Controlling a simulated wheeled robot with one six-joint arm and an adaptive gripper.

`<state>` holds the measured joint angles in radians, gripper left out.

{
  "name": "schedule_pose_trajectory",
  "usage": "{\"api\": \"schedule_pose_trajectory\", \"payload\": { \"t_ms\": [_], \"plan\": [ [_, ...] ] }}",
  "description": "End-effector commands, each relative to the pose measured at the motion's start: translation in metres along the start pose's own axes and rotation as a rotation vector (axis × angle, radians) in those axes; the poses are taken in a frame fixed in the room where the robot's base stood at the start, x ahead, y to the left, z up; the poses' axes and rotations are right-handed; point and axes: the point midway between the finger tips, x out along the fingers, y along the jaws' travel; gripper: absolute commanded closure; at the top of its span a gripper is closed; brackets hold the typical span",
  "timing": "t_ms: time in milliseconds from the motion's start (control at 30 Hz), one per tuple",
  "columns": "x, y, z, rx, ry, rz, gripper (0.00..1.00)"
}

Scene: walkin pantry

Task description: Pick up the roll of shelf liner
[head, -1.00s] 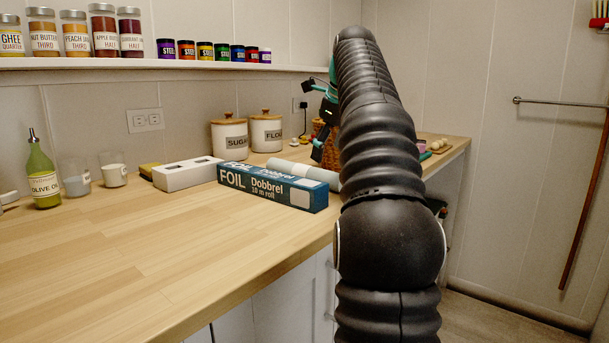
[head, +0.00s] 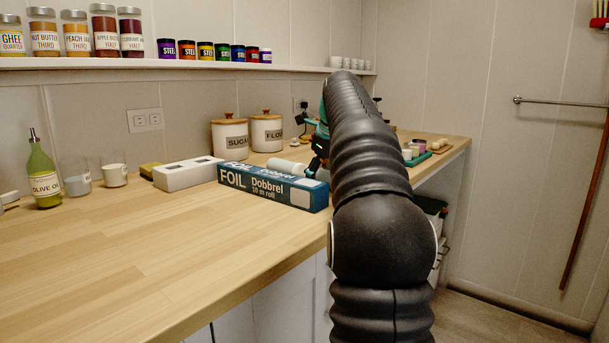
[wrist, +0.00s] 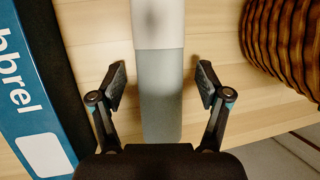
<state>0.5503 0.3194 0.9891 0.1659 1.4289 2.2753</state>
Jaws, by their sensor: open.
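The roll of shelf liner (wrist: 160,90) lies on the wooden counter, pale at its far part and grey-green at its near part. In the head view the roll (head: 287,167) shows behind the foil box, partly hidden by the box and my arm. My gripper (wrist: 160,82) is open, with one finger on each side of the roll and a visible gap to it on both sides. In the head view my gripper (head: 315,160) is low over the roll, mostly hidden by my arm.
The blue foil box (head: 272,187) lies left of the roll, close to my left finger in the wrist view. A wicker basket (wrist: 283,45) stands to the right. Sugar (head: 230,137) and flour (head: 267,132) canisters stand behind. The front left counter is clear.

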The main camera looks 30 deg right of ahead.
Motion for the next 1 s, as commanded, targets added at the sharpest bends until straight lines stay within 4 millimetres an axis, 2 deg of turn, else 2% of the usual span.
{"api": "schedule_pose_trajectory", "payload": {
  "t_ms": [100,300,367,400,767,1000],
  "plan": [
    [0.0,0.0,0.0,0.0,0.0,0.0,0.26],
    [0.0,0.0,0.0,0.0,0.0,0.0,0.76],
    [0.0,0.0,0.0,0.0,0.0,0.0,0.91],
    [0.0,0.0,0.0,0.0,0.0,0.0,0.94],
    [-0.003,-0.001,0.002,0.0,-0.002,-0.002,0.94],
    [-0.018,-0.004,0.008,-0.001,-0.002,-0.002,0.94]
  ]
}}
